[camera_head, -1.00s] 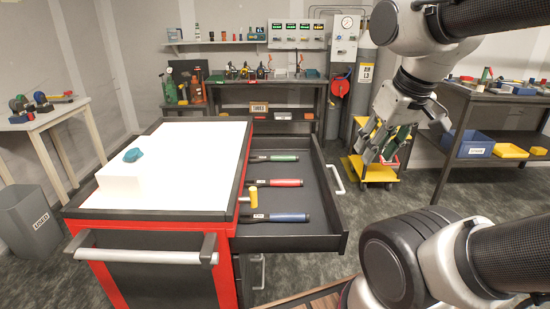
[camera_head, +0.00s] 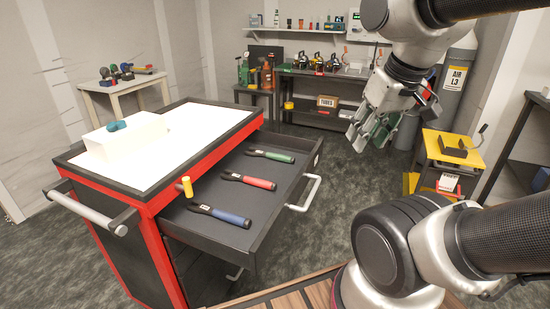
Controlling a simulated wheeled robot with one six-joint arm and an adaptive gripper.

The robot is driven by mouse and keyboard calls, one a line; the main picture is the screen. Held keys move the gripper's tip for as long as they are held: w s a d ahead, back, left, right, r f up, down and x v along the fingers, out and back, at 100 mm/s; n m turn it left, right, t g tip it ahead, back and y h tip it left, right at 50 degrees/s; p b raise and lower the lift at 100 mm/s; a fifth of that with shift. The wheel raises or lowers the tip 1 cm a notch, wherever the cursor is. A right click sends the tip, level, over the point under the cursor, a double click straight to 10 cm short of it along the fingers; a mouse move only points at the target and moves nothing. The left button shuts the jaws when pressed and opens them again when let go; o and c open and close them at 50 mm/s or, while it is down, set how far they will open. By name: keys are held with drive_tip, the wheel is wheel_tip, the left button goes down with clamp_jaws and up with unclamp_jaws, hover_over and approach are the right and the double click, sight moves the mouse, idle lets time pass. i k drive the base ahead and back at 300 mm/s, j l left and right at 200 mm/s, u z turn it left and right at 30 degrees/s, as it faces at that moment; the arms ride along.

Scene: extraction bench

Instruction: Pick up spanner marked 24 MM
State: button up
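Three tools that look like spanners lie in the open drawer (camera_head: 283,192) of the red cart. One has a green part (camera_head: 279,157), one a red part (camera_head: 261,183) and the nearest a blue part (camera_head: 231,218). Each carries a small white label at its left end, too small to read, so I cannot tell which is marked 24 MM. My gripper (camera_head: 369,140) hangs above and to the right of the drawer, apart from all three tools. Its fingers look spread, with nothing seen between them.
A yellow tool (camera_head: 185,187) stands at the drawer's left edge. The cart's white top (camera_head: 190,135) bears a white box (camera_head: 127,141) with a teal object (camera_head: 117,126). The drawer handle (camera_head: 304,194) sticks out right. A yellow trolley (camera_head: 452,150) stands at the right; grey floor lies between.

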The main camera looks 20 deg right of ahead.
sight(257, 152)
drive_tip(key=l+u, duration=0.2)
drive_tip(key=l, duration=0.3)
drive_tip(key=l+u, duration=0.25)
drive_tip(key=l, duration=0.25)
drive_tip(key=k+l+u, duration=0.2)
drive_tip(key=l, duration=0.3)
drive_tip(key=i+l+u, duration=0.15)
drive_tip(key=l, duration=0.2)
drive_tip(key=i+l+u, duration=0.15)
drive_tip(key=l, duration=0.2)
drive_tip(key=i+l+u, duration=0.15)
drive_tip(key=l, duration=0.2)
drive_tip(key=l+u, duration=0.15)
drive_tip(key=l, duration=0.2)
drive_tip(key=i+l+u, duration=0.3)
drive_tip(key=l, duration=0.25)
